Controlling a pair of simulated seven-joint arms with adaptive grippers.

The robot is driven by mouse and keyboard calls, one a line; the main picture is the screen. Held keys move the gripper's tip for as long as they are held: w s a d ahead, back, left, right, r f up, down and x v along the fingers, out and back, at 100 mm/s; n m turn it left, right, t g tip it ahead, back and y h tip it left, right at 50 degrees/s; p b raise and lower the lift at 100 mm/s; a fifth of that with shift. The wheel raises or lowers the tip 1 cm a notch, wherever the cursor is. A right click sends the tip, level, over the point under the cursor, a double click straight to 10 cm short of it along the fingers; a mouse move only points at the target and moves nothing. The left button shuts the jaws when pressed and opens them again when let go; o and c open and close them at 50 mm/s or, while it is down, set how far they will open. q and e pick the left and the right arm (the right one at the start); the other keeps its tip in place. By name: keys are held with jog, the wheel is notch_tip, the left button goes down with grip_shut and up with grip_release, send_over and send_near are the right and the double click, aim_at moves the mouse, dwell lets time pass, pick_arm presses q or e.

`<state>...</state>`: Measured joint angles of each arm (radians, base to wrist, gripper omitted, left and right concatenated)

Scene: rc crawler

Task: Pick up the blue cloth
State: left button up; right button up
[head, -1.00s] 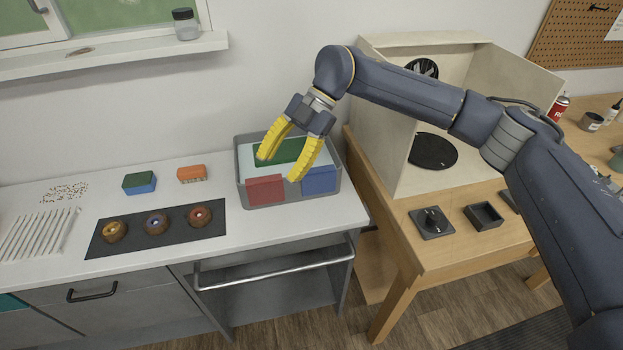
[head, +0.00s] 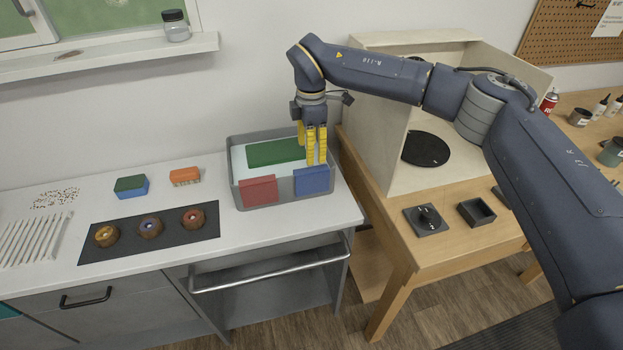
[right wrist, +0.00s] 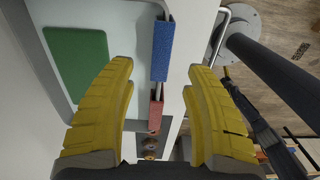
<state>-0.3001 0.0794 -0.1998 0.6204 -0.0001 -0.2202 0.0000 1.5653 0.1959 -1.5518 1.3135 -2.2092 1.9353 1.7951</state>
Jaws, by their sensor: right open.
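The blue cloth (head: 312,181) hangs over the front wall of a grey tub (head: 285,196), at its right end. In the right wrist view the blue cloth (right wrist: 163,48) lies along the tub's rim, in the space between the fingers. My right gripper (head: 316,160) points down at the tub's front right, just above or beside the blue cloth. Its yellow fingers are open and empty in the right wrist view (right wrist: 161,70). I cannot tell whether the fingertips touch the cloth. My left gripper is in neither view.
A red cloth (head: 259,191) hangs on the same wall to the left, and a green cloth (head: 276,152) lies at the tub's far side. Sponges (head: 131,187) and a dark mat (head: 149,233) with three round pieces are left on the counter. A wooden table (head: 440,246) stands right.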

aim_at(312, 171)
jog(key=shift+s+f, duration=0.1)
jog(key=shift+f, duration=5.4)
jog(key=shift+c, duration=0.2)
grip_shut()
